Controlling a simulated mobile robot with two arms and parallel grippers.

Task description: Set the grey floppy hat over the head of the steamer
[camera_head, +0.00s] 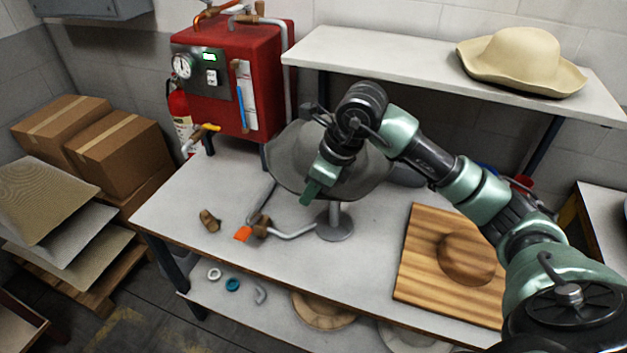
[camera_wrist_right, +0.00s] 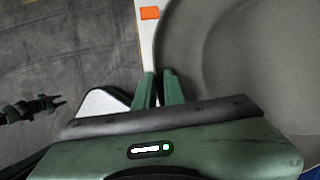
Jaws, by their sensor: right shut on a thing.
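The grey floppy hat (camera_head: 290,165) is in the air above the table in the head view, its wide brim spread around my right gripper (camera_head: 312,190). In the right wrist view my right gripper (camera_wrist_right: 160,90) is shut on the edge of the grey hat (camera_wrist_right: 235,65). The steamer's post and round base (camera_head: 335,228) show below the hat. The steamer's head is hidden behind the hat and gripper, so I cannot tell whether the hat touches it. My left gripper (camera_wrist_right: 50,103) shows small and dark at the left of the wrist view, its fingers apart and empty.
A red boiler (camera_head: 220,85) stands behind the hat. A pipe with an orange pedal (camera_head: 243,234) and a brown fitting (camera_head: 209,220) are on the table. A wooden block (camera_head: 425,250) lies to the right. A cream hat (camera_head: 515,60) sits on the shelf (camera_head: 390,60).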

